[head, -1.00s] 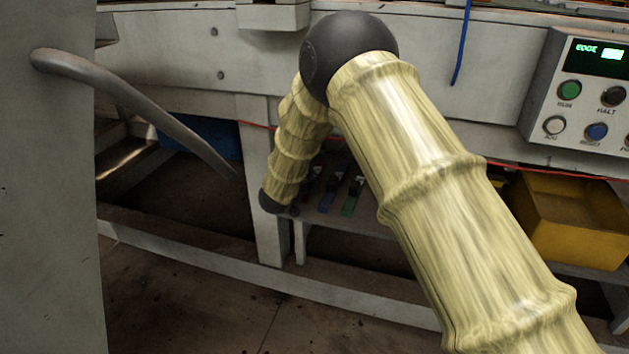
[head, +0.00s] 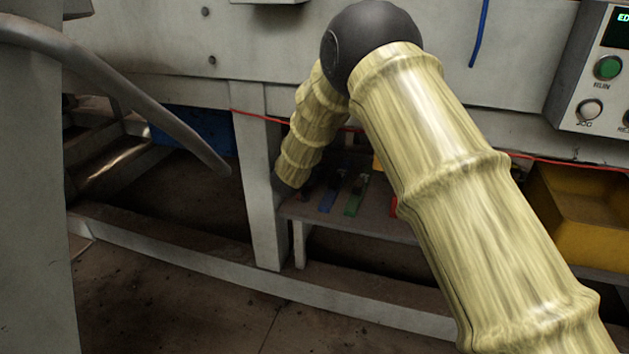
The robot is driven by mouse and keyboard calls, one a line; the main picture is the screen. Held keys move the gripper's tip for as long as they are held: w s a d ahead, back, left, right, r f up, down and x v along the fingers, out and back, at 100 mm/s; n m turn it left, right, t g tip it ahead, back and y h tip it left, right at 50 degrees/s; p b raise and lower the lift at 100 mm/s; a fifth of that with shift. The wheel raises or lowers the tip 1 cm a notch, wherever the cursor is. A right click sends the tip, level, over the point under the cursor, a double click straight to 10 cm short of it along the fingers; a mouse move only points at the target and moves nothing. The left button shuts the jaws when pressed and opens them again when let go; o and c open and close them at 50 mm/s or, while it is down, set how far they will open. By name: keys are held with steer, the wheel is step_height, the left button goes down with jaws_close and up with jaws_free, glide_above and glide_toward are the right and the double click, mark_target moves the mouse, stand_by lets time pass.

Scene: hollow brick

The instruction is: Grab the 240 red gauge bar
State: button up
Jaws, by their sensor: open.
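A small red piece (head: 393,207), which looks like the end of the red gauge bar, shows on the low shelf (head: 375,228) under the machine. My arm covers the rest of it, and any 240 marking cannot be read. A green bar (head: 353,204) and a blue bar (head: 328,201) lie to its left on the same shelf. My arm bends at a dark elbow joint and its far part slopes down to the shelf's left end. My gripper itself cannot be made out.
A white post (head: 258,200) stands left of the shelf, with a low rail (head: 190,263) along the floor. A yellow bin (head: 580,225) sits at the right. A control box (head: 590,80) and a blue cable (head: 481,35) are above. A grey curved handle (head: 130,90) is at left.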

steer(key=shift+w, duration=0.25)
steer(key=shift+c, duration=0.2)
jaws_close()
